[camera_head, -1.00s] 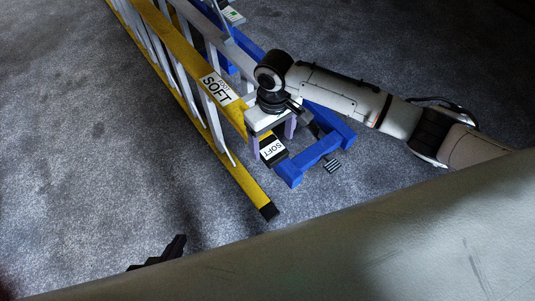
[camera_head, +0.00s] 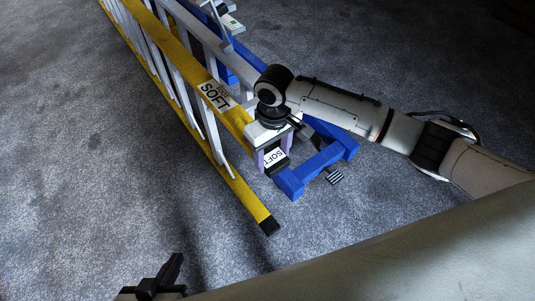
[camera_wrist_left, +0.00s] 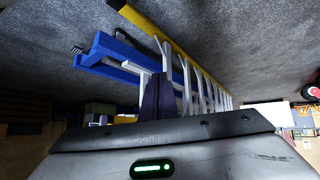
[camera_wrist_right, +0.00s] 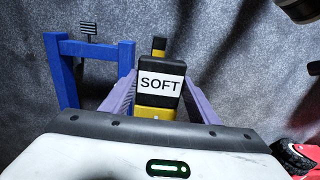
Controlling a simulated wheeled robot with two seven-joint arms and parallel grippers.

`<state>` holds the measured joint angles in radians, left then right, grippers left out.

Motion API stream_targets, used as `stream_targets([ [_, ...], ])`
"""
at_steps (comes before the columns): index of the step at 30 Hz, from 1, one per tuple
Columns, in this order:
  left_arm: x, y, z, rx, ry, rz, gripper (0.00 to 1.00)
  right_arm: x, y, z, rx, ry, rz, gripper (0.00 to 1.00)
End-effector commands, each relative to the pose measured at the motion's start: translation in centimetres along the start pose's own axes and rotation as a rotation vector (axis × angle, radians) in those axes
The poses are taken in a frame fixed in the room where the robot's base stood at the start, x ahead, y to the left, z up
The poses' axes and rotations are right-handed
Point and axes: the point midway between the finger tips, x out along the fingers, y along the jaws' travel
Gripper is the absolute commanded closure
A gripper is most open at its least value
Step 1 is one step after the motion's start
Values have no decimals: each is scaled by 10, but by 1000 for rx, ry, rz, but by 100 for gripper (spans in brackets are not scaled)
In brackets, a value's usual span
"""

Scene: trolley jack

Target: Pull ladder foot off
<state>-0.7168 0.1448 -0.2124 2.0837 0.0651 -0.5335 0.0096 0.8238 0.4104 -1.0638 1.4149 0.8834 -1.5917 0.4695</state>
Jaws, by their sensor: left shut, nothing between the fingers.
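The yellow and white ladder (camera_head: 207,85) lies on its side. Its near yellow rail ends in a black ladder foot with a white SOFT label (camera_head: 274,157), seen head-on in the right wrist view (camera_wrist_right: 160,82). The other rail ends in a black tip (camera_head: 269,226). My right gripper (camera_wrist_right: 161,78) has its two purple fingers on either side of the labelled foot, very close to its sides. I cannot tell whether they touch it. My left gripper (camera_head: 170,272) is shut and empty, low in the head view, away from the ladder.
A blue frame (camera_head: 320,168) stands right beside the foot, under my right arm; a ribbed dark piece (camera_head: 334,176) sits next to it. The grey carpet (camera_head: 80,180) left of the ladder is clear. A red object with a black wheel (camera_wrist_right: 293,158) shows at lower right in the right wrist view.

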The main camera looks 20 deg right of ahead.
Motion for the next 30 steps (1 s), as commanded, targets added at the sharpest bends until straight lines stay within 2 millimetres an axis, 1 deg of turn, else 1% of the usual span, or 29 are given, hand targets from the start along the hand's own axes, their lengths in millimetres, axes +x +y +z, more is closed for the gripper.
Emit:
stream_targets([
  [5, -2, 0, -2, 1, 0, -1, 100, -2, 0, 2, 0, 0, 1, 73],
  [15, -15, 0, -13, 15, -11, -6, 100, -3, 1, 20, 1, -5, 1, 72],
  [20, -17, 0, -14, 21, -23, -9, 100, -2, 0, 28, 1, -5, 0, 73],
  [30, -28, 2, -30, 20, -19, -13, 100, -3, 0, 44, 0, -3, 0, 73],
])
